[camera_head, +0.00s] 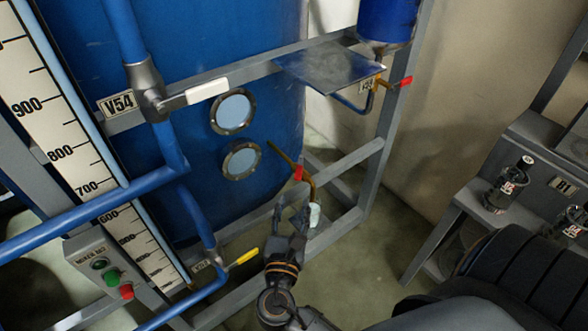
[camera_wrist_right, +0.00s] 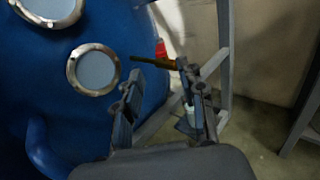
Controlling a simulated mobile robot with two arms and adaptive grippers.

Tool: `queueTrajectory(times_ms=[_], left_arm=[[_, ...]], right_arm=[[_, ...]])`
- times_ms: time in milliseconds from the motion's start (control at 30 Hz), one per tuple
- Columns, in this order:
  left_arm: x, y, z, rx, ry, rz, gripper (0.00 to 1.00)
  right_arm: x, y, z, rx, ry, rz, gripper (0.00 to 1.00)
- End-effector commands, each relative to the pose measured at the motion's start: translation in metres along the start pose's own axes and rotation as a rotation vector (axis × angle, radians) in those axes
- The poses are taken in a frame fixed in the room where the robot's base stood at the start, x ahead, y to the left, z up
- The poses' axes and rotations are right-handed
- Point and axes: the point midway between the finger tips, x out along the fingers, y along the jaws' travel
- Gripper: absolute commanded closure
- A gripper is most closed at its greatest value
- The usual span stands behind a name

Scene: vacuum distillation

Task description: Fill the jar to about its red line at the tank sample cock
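A tank sample cock with a red handle (camera_head: 298,173) and a brass-coloured pipe stands out in front of the blue tank (camera_head: 190,95). It also shows in the right wrist view, with its red handle (camera_wrist_right: 160,48) above a brass bar. My right gripper (camera_head: 294,211) is just below the cock in the head view. In the wrist view its two fingers (camera_wrist_right: 161,90) are apart, with nothing clearly between them. A small whitish object (camera_head: 314,215) shows beside the fingers; I cannot tell whether it is the jar. No red line is readable. My left gripper is out of view.
A grey frame (camera_head: 345,165) runs close around the cock. Valve V54 (camera_head: 150,88) has a white handle; a lower valve has a yellow handle (camera_head: 243,257). A metal plate (camera_head: 325,65) sits above. Dark labelled bottles (camera_head: 507,186) stand on the right rack. Floor is clear between.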

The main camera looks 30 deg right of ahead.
Motion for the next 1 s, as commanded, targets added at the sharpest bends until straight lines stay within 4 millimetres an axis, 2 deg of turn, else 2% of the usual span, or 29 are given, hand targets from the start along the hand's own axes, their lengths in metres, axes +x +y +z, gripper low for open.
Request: queueTrajectory(times_ms=[300, 500, 700, 967, 1000], left_arm=[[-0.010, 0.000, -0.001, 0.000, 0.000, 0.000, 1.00], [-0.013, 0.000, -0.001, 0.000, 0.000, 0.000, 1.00], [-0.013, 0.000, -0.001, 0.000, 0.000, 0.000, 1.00], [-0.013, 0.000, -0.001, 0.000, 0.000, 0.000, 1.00], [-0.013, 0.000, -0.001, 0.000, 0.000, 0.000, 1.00]], right_arm=[[0.070, 0.001, 0.002, 0.000, -0.001, 0.000, 0.60], [0.100, 0.001, 0.000, 0.000, 0.000, 0.001, 0.60], [0.112, 0.001, -0.001, 0.002, 0.003, 0.002, 0.60], [0.113, 0.001, -0.001, 0.002, 0.003, 0.002, 0.60], [0.113, 0.001, -0.001, 0.003, 0.003, 0.002, 0.67]])
